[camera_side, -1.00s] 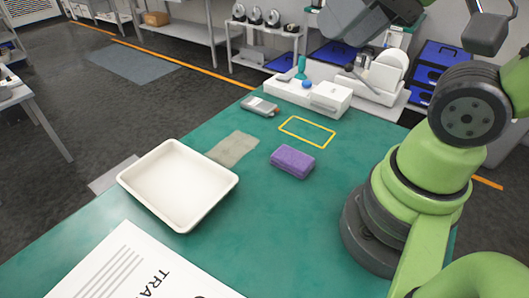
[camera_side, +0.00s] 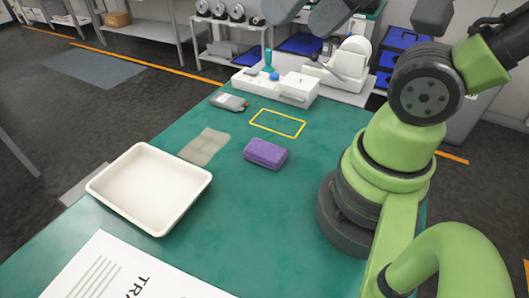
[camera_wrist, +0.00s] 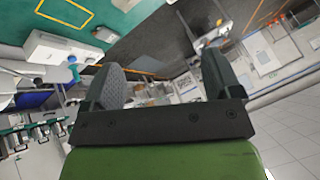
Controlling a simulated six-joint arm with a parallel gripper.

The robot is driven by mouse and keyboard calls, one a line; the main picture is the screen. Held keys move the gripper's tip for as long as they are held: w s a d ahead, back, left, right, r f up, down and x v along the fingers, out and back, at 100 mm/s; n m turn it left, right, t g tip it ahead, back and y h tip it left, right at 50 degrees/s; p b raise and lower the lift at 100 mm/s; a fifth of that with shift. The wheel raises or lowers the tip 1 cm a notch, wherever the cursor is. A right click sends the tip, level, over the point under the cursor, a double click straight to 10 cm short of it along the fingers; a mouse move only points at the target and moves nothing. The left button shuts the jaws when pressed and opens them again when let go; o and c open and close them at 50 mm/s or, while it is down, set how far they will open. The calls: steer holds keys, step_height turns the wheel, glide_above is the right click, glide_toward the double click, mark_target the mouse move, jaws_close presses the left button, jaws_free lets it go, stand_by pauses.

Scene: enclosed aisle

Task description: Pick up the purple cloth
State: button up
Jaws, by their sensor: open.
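In the side view only grey parts at the end of my arm show at the top edge, well away from the cloth; the fingertips cannot be made out there.
A white tray (camera_side: 93,188) and a flat grey-green cloth (camera_side: 206,147) lie left of the purple cloth. A printed sheet (camera_side: 120,275) lies in front. Bare table surrounds the cloth.

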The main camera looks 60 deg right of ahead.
steer(key=n+g+h, duration=0.2)
steer(key=n+g, duration=0.2)
steer(key=g, duration=0.5)
glide_above(265, 149)
steer(key=w, duration=0.1)
step_height(265, 149, down, 25)
steer(key=shift+d+f, duration=0.15)
steer(key=f, duration=0.3)
steer(key=s+f, duration=0.1)
steer(key=f, duration=0.1)
steer(key=shift+a+f, duration=0.2)
steer(key=shift+f, duration=0.1)
steer(key=c, duration=1)
